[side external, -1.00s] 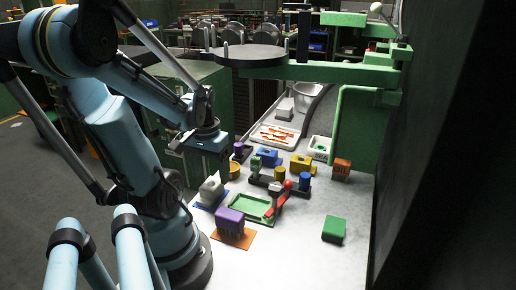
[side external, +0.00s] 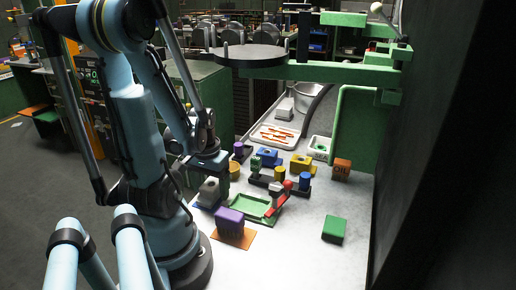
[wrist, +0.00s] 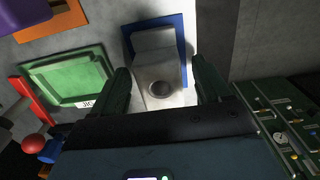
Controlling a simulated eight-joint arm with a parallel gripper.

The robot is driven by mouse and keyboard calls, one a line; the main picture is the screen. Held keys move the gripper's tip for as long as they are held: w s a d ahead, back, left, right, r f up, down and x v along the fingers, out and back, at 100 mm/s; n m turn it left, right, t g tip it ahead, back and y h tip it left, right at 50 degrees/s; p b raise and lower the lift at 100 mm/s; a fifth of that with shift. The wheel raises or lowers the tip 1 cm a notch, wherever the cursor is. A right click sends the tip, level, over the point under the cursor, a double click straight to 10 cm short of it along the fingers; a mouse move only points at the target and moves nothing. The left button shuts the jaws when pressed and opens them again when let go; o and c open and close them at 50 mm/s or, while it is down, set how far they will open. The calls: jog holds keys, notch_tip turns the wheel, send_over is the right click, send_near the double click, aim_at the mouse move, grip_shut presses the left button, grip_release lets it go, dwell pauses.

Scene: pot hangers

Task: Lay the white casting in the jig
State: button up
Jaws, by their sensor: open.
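The white casting (side external: 209,191) is a pale stepped block with a round boss on top. It sits on a blue mat (side external: 195,205) at the left of the bench, partly hidden by my arm. In the wrist view the casting (wrist: 158,70) lies between the two fingers of my gripper (wrist: 161,68), which is open with a gap on each side. The jig (side external: 246,206) is a shallow green tray with a red handle (side external: 277,202). It is empty and lies to the right of the casting; the wrist view shows it at left (wrist: 72,78).
A purple block (side external: 229,219) on an orange mat stands in front of the jig. Several blue, yellow and green fixtures (side external: 268,160) stand behind it. A green block (side external: 333,228) lies at right. The front bench is clear.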

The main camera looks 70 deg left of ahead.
jog(key=shift+c, duration=0.4)
jog(key=c, duration=1.1)
jog(key=shift+r, duration=0.2)
jog(key=shift+c, duration=0.2)
